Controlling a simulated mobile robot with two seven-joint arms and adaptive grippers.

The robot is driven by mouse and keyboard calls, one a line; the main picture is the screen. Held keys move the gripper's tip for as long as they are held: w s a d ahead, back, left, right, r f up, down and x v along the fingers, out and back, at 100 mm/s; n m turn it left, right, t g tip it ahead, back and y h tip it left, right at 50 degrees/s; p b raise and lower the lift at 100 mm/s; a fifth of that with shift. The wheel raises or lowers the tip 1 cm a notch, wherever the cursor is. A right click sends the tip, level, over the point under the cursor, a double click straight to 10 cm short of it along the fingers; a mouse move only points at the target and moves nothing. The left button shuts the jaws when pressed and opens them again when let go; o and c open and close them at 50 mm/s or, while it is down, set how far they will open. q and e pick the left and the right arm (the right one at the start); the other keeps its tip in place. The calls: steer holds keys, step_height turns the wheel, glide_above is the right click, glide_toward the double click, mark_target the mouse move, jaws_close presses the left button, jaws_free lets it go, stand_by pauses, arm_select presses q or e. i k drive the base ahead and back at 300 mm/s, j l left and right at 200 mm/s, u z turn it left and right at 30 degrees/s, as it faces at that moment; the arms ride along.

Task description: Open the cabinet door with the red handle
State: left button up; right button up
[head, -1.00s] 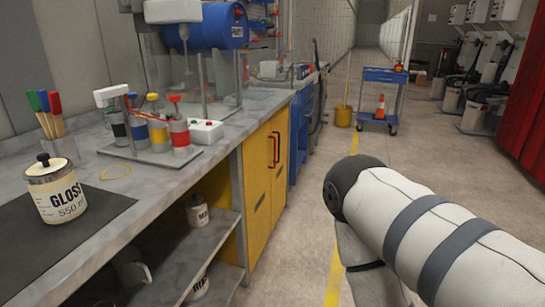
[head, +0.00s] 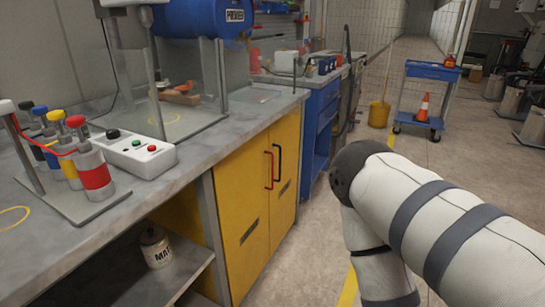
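The yellow cabinet (head: 238,212) stands under the grey counter, left of the middle in the head view. Its two doors look shut. The left door carries the red handle (head: 268,170), near the seam between the doors. The right door carries a black handle (head: 279,165) beside it. My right arm comes in from the right edge, with its sleeved links in front of the floor, apart from the cabinet. Neither my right gripper nor my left gripper is in view.
The grey counter (head: 190,168) runs along the left, with a white button box (head: 133,153) and several coloured bottles on it. An open shelf (head: 165,280) with a can (head: 155,247) is left of the cabinet. A blue cart (head: 430,72) with an orange cone (head: 423,108) stands farther back. The floor before the doors is partly free.

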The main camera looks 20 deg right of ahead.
mark_target(240, 179)
steer(key=i+l+u, duration=0.2)
steer(key=l, duration=0.6)
steer(key=i+l+u, duration=0.2)
steer(key=l, duration=0.6)
steer(key=i+l+u, duration=0.15)
steer(key=l, duration=0.7)
steer(key=l+u, duration=0.2)
steer(key=l, duration=0.65)
steer(key=i+l, duration=0.1)
steer(key=l, duration=0.25)
steer(key=i+l, duration=0.1)
steer(key=l, duration=0.25)
steer(key=i+l+u, duration=0.1)
steer(key=l, duration=0.2)
